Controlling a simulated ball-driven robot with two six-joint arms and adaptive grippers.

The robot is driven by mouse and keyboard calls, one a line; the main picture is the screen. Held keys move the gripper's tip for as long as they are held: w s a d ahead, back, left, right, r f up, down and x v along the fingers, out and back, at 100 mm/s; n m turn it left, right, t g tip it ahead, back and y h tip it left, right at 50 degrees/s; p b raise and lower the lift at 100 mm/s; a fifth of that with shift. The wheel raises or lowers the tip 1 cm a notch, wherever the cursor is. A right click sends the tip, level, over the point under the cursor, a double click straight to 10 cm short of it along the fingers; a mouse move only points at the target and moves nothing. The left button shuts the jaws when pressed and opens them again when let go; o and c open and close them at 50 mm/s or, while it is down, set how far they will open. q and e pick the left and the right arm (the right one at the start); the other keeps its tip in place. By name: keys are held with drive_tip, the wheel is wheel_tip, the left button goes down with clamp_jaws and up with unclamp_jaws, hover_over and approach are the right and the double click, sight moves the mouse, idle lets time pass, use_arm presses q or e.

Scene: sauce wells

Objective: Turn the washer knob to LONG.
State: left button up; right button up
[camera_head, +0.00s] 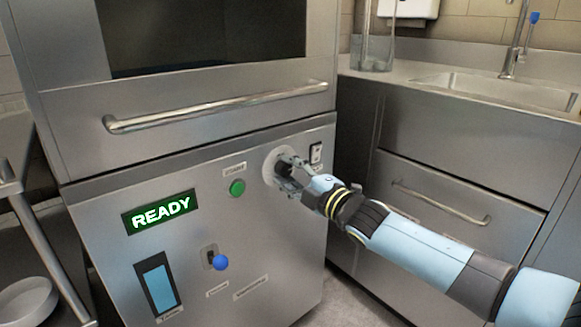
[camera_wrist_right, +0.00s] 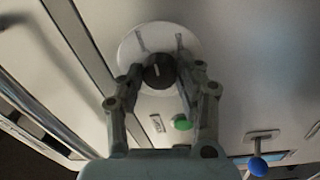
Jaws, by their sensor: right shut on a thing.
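The washer knob is a dark round knob on a pale round dial plate, on the steel front panel. In the right wrist view the knob (camera_wrist_right: 157,73) sits between my right fingers, with a light pointer line on its face. The dial plate (camera_wrist_right: 128,50) has dark marks, but I cannot read any label. My right gripper (camera_head: 286,170) reaches the knob from the right in the head view and is shut on it, hiding most of it. My left gripper is in neither view.
A green READY display (camera_head: 159,212), a green button (camera_head: 237,188), a blue-balled lever (camera_head: 221,262) and a rocker switch (camera_head: 316,153) share the panel. A long handle bar (camera_head: 215,108) juts out above. A counter with a sink (camera_head: 500,88) stands at right.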

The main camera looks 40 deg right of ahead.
drive_tip(key=m+p, duration=0.1)
drive_tip(key=m, duration=0.2)
drive_tip(key=shift+r, duration=0.15)
drive_tip(key=shift+m+p, duration=0.55)
drive_tip(key=shift+m, duration=0.45)
drive_tip(key=shift+m+p, duration=0.4)
drive_tip(key=shift+m, duration=0.5)
drive_tip(key=m+p, duration=0.1)
drive_tip(key=m, duration=0.1)
drive_tip(key=shift+m+h, duration=0.3)
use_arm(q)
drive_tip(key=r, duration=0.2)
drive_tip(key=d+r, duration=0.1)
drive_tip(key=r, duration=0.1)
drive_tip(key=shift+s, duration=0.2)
use_arm(e)
drive_tip(key=shift+a+f+m, duration=0.1)
drive_tip(key=shift+f+m, duration=0.1)
drive_tip(key=shift+m, duration=0.3)
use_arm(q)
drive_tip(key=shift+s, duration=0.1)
use_arm(e)
drive_tip(key=o, duration=1.1)
